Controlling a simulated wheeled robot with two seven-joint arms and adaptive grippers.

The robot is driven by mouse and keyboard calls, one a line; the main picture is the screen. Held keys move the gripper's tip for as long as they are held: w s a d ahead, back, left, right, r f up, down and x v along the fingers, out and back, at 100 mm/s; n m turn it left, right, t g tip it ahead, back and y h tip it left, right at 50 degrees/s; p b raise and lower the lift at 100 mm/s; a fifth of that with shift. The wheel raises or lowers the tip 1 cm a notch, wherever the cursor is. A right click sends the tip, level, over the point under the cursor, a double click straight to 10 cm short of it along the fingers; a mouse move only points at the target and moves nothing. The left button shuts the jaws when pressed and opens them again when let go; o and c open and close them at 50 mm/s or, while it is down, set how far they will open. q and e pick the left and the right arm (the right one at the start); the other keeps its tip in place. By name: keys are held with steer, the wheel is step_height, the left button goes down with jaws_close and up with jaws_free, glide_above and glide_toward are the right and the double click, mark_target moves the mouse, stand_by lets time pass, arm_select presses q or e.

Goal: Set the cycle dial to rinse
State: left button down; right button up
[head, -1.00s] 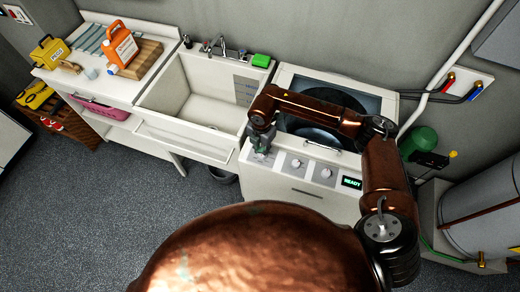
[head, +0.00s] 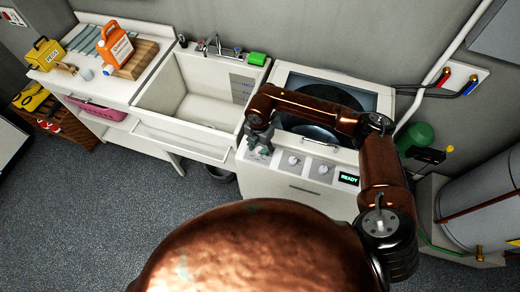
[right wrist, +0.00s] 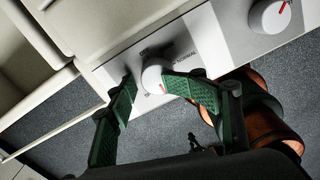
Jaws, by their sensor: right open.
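The washing machine (head: 270,190) stands right of the sink, with a row of white dials on its front panel. The leftmost dial (right wrist: 152,77) shows in the right wrist view, with printed labels around it; "NORMAL" is legible, the others are too small or covered. Its pointer setting cannot be read clearly. My right gripper (right wrist: 149,88), with green fingers, is open with one fingertip on each side of this dial; whether they touch it I cannot tell. In the head view the right gripper (head: 259,152) covers that dial. My left gripper is not in view.
Two more dials, the middle one (head: 294,160) and the right one (head: 323,170), sit beside a display (head: 348,179) reading "READY". The sink (head: 205,95) adjoins on the left. A green sponge (head: 257,59) lies on its back edge. Pipes and a tank (head: 485,200) stand right.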

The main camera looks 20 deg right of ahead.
mark_target(259, 151)
steer(key=shift+r, duration=0.15)
step_height(259, 151, up, 12)
stand_by(0.5)
stand_by(0.4)
